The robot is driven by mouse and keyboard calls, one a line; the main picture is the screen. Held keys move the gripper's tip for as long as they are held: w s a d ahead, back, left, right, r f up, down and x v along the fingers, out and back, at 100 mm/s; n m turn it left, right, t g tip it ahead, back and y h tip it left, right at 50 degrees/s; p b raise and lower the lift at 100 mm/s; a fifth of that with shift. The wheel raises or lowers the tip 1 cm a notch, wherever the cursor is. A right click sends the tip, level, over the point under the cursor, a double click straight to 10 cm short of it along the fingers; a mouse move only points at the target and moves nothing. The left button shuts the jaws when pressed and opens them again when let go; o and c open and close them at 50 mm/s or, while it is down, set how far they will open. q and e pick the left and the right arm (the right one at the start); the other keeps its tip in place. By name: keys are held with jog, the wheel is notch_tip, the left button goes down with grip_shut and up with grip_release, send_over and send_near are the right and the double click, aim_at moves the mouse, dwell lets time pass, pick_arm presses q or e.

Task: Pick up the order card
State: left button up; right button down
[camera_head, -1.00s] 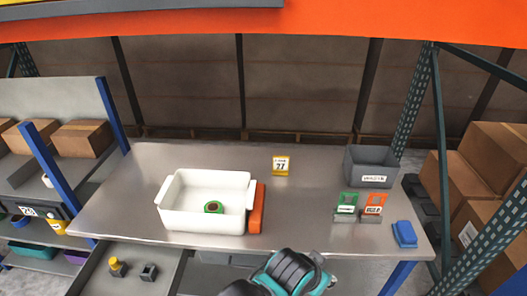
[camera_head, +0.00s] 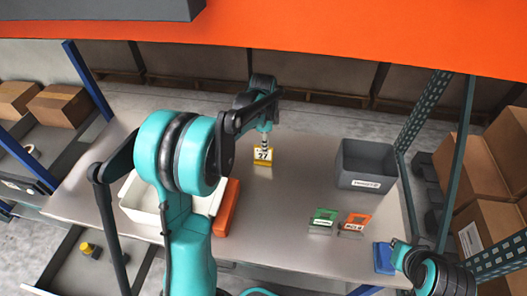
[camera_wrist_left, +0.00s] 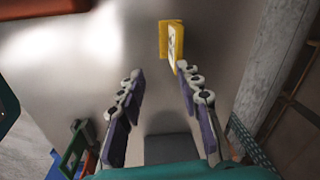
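The order card (camera_head: 263,156), a small yellow-framed card with a white face marked 27, stands upright on the metal table near its back edge. My left gripper (camera_head: 264,131) hangs just above and behind the card in the head view, where its fingers are too small to read. In the left wrist view its two fingers (camera_wrist_left: 158,78) are spread apart with nothing between them. The card (camera_wrist_left: 173,42) shows there beyond the fingertips, nearer the right-hand finger. My right arm comes in at the lower right of the head view; its gripper is not in view.
A white tub (camera_head: 143,212) and an orange block (camera_head: 227,208) lie left of the card, partly behind my left arm. A grey bin (camera_head: 366,170), green (camera_head: 323,218) and orange (camera_head: 354,223) card holders and a blue block (camera_head: 383,258) stand on the right.

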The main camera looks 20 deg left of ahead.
aim_at(263, 160)
pick_arm(q)
jog(key=w+f+b, duration=0.1)
jog(key=f, duration=0.2)
jog(key=w+a+f+m, duration=0.1)
jog(key=f, duration=0.3)
jog(key=w+a+f+m+g+b, duration=0.1)
jog(key=f, duration=0.3)
jog(key=shift+f+b, duration=0.15)
jog(key=shift+b, duration=0.15)
grip_shut()
